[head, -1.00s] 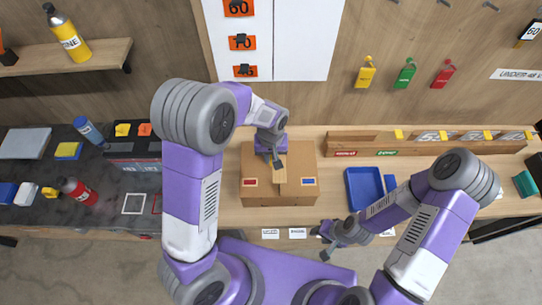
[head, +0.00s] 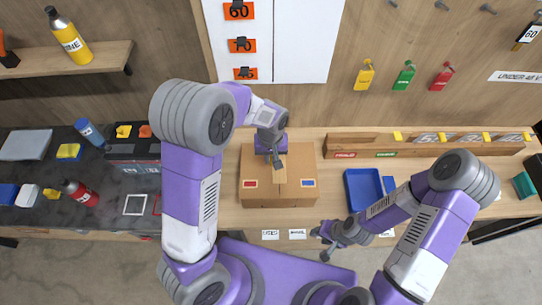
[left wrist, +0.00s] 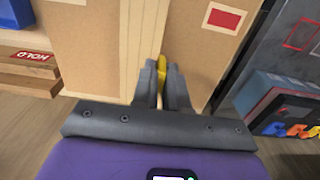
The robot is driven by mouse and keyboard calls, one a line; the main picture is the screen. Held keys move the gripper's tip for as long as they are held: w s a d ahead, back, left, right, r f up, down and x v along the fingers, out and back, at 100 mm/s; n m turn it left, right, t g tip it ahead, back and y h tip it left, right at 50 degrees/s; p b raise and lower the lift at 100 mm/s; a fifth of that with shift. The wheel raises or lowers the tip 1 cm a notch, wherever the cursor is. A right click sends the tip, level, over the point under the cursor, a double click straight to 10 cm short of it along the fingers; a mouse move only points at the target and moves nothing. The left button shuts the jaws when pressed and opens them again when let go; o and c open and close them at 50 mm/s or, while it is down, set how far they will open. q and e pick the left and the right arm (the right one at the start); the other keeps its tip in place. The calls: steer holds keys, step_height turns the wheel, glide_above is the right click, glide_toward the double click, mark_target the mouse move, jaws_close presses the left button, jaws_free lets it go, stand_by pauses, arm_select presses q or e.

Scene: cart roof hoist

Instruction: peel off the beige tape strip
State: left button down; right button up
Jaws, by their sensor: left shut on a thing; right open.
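A cardboard box (head: 262,197) stands on the wooden bench. The beige tape strip (head: 281,188) runs down the middle of its top; it also shows in the left wrist view (left wrist: 143,35). My left gripper (head: 275,160) is over the strip's far part, its fingers shut. In the left wrist view the fingers (left wrist: 161,82) close on a yellow tab (left wrist: 161,66) at the strip's edge. The fingers hide where tab and strip join. The visible strip looks flat on the box. My right gripper (head: 328,242) is open and empty, in front of the bench.
The box top bears a red label (head: 250,183) and a blue label (head: 308,182). A blue tray (head: 363,188) lies to the right. A dark counter with bottles, including a red one (head: 80,192), is at the left. Bench space between box and tray is clear.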

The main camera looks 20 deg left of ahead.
arm_select(q)
steer(key=shift+r, duration=0.15)
steer(key=shift+r+p, duration=2.35)
steer(key=shift+r, duration=0.5)
